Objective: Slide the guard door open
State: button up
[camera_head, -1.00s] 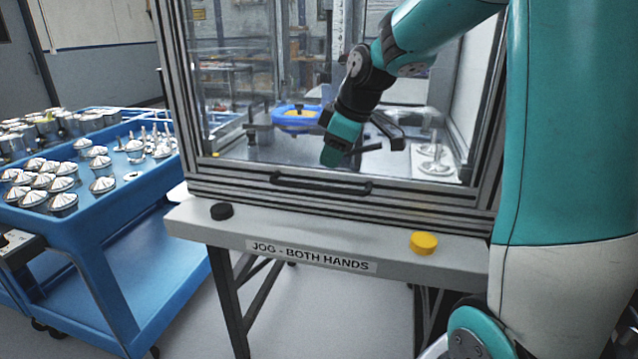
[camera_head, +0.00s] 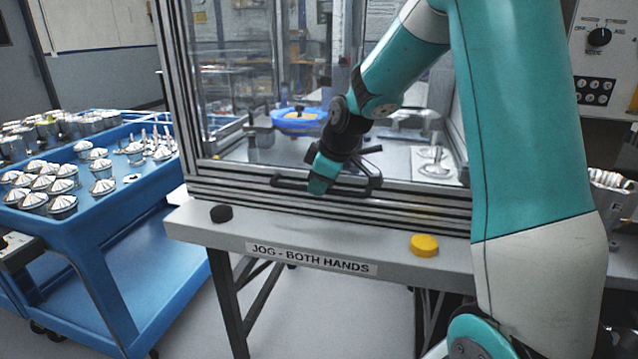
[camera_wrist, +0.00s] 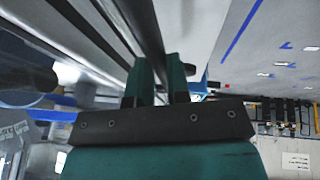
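The guard door is a clear panel in an aluminium frame (camera_head: 183,95) on the front of the machine enclosure, and it looks closed. Its black bar handle (camera_head: 285,182) runs along the bottom rail. My gripper (camera_head: 320,187) is down at the middle of the handle, pointing downward and overlapping it in the head view. In the wrist view the two green fingers (camera_wrist: 159,80) stand either side of the dark handle bar (camera_wrist: 142,22). The bar lies between them, but whether they press on it is unclear. The fingertips are partly hidden.
The bench ledge below carries a black button (camera_head: 222,213), a yellow button (camera_head: 424,246) and a label (camera_head: 312,258). A blue cart (camera_head: 75,240) with metal parts stands left. A control panel (camera_head: 598,60) is at right.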

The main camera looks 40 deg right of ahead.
grip_shut()
jog(key=shift+r+p, duration=0.3)
jog(key=shift+r, duration=0.05)
notch_tip(320, 180, up, 48)
jog(key=p, duration=3.1)
jog(key=shift+r, duration=0.25)
jog(key=o, duration=0.7)
grip_release()
